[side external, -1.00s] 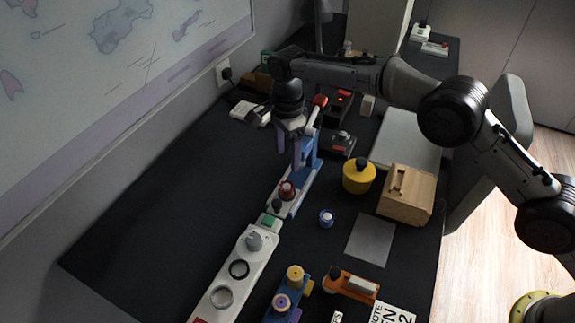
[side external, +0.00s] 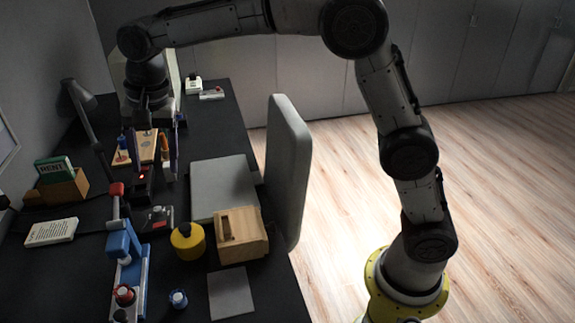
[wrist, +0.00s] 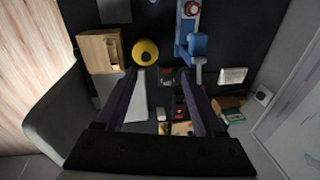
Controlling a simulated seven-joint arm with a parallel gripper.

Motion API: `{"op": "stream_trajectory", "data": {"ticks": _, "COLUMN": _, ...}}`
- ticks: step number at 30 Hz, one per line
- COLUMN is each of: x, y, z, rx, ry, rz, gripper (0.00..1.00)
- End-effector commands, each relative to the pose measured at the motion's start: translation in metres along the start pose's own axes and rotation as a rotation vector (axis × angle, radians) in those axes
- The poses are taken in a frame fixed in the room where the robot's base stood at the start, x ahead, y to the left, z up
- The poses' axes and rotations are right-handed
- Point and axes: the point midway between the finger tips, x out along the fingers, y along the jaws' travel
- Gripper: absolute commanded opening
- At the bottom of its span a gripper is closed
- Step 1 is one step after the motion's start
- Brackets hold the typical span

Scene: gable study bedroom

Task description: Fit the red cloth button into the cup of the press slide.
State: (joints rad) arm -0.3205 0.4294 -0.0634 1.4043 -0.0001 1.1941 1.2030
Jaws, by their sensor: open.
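The blue press (side external: 122,245) stands on the desk, with a red-knobbed lever and a pale slide base. A round red piece (side external: 123,295), which looks like the red cloth button, sits at the near end of the press. Whether it is seated in the slide's cup cannot be told. My gripper (side external: 155,150) is open and empty, pointing down over the far part of the desk, well beyond the press. In the wrist view, its two fingers (wrist: 167,95) are spread with nothing between them, and the blue press (wrist: 190,42) shows at the top.
A yellow pot (side external: 187,241), wooden box (side external: 242,236) and grey slab (side external: 222,188) stand right of the press. A wooden board (side external: 146,145) lies near my gripper. A lamp (side external: 82,97) stands left.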

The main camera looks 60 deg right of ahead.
Motion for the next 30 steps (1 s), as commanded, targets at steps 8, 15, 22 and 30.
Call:
{"op": "stream_trajectory", "data": {"ticks": 8, "x": -0.068, "y": 0.114, "z": -0.001, "rx": -0.282, "ry": 0.079, "rz": -0.078, "gripper": 0.70}}
{"op": "stream_trajectory", "data": {"ticks": 15, "x": -0.085, "y": 0.214, "z": 0.022, "rx": -0.532, "ry": 0.173, "rz": -0.111, "gripper": 0.70}}
{"op": "stream_trajectory", "data": {"ticks": 22, "x": -0.070, "y": 0.296, "z": 0.054, "rx": -0.753, "ry": 0.270, "rz": -0.109, "gripper": 0.70}}
{"op": "stream_trajectory", "data": {"ticks": 30, "x": -0.050, "y": 0.335, "z": 0.073, "rx": -0.881, "ry": 0.326, "rz": -0.093, "gripper": 0.70}}
